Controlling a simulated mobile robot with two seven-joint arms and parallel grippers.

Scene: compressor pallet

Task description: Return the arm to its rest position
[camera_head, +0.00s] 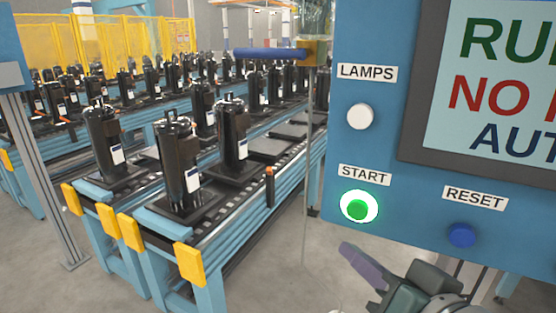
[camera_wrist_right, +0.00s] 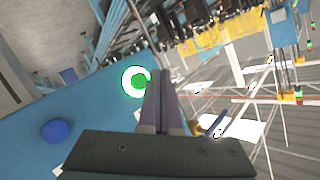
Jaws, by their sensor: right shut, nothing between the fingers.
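My right gripper (camera_head: 362,262) is at the lower right of the head view, below and close to the lit green START button (camera_head: 358,206). Its purple-grey fingers are together and empty. They also show in the right wrist view (camera_wrist_right: 163,78), beside the START button (camera_wrist_right: 137,81); whether they touch it I cannot tell. The START button is ringed in bright white-green light. It sits on a blue control panel (camera_head: 400,190). My left gripper is not in either view.
A white LAMPS button (camera_head: 360,116), a blue RESET button (camera_head: 461,235) and a display screen (camera_head: 500,80) are on the panel. Conveyors (camera_head: 165,235) carrying several black compressors (camera_head: 180,165) stand at left. A yellow fence (camera_head: 110,42) is behind. Grey floor (camera_head: 275,275) shows below.

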